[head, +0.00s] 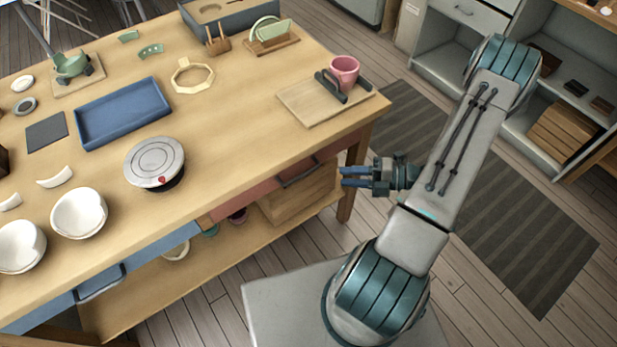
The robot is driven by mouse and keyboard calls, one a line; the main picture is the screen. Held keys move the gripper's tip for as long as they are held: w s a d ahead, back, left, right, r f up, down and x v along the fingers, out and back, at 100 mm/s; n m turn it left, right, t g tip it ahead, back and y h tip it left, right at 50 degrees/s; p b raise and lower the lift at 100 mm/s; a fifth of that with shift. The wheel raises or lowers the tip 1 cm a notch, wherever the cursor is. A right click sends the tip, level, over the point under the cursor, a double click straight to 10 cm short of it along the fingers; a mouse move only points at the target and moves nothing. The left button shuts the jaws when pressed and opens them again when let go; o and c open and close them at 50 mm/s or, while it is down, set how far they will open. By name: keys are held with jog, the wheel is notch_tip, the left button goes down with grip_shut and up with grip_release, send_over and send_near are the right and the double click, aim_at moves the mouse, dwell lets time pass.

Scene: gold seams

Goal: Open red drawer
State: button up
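The red drawer (262,193) is set in the front of the wooden table, under the right half of the top. Its front looks flush with the table, so it appears closed. A dark bar handle (298,177) sits towards the right end of its front. My gripper (344,176) is to the right of the handle, apart from it, with its blue fingers pointing left. The two fingers are apart with nothing between them. The table's right front leg stands just behind the fingertips in the picture.
A blue drawer (45,305) with its own handle is further left in the table front. A lower shelf (150,295) below holds a wooden crate (300,195) and some dishes. A cutting board (308,108) with a pink cup (344,72) lies near the table's right corner.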

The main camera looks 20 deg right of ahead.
jog(key=shift+m, duration=0.3)
jog(key=x, duration=0.6)
jog(key=p+x, duration=0.1)
jog(key=x, duration=0.6)
jog(key=shift+w+a+f, duration=0.1)
jog(key=shift+w+f, duration=0.15)
jog(key=shift+f, duration=0.05)
